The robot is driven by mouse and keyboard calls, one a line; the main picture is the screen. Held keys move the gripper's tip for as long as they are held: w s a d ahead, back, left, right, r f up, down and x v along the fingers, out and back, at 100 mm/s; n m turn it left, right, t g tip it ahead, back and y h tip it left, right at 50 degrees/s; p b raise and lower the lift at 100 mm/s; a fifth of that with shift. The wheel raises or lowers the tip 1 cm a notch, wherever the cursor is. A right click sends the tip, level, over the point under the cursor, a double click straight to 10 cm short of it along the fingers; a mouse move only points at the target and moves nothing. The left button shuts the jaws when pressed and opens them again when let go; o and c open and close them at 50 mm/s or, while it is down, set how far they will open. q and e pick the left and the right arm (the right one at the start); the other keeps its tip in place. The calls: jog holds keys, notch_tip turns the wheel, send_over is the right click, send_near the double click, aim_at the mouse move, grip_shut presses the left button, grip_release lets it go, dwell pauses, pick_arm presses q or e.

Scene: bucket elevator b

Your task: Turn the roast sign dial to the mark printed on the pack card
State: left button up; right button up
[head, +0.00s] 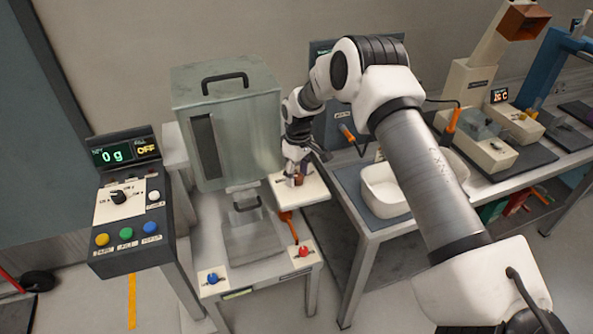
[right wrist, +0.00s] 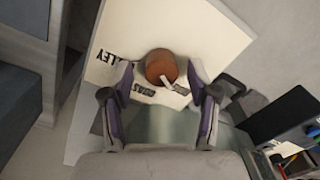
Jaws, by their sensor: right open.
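The roast sign dial is a round brown knob (right wrist: 161,66) with a white pointer, on a cream panel (right wrist: 215,40) with dark lettering in the right wrist view. The pointer slants to the lower right in that picture. In the head view the cream panel (head: 313,190) sits right of the grey hopper. My right gripper (right wrist: 160,76) is open, with one finger on each side of the knob; contact cannot be told. In the head view the right gripper (head: 295,180) hides most of the knob. The lettering is only partly readable. I cannot make out the pack card. My left gripper is out of view.
A control box (head: 127,213) with a black knob, coloured buttons and a display reading 0 g stands at the left. The grey hopper (head: 225,125) is close beside my right gripper. A white tub (head: 383,190) and a scale-like machine (head: 485,150) stand on the right bench.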

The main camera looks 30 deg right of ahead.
jog(key=shift+w+f, duration=0.15)
jog(key=shift+f, duration=0.2)
jog(key=shift+s+r, duration=0.1)
jog(key=shift+s, duration=0.15)
jog(key=shift+s+r, duration=0.15)
jog(key=shift+c, duration=1.4)
grip_shut()
jog(key=m, duration=0.5)
jog(key=shift+m, duration=0.3)
jog(key=m+p, duration=0.1)
jog(key=m, duration=0.5)
jog(key=shift+s, duration=0.1)
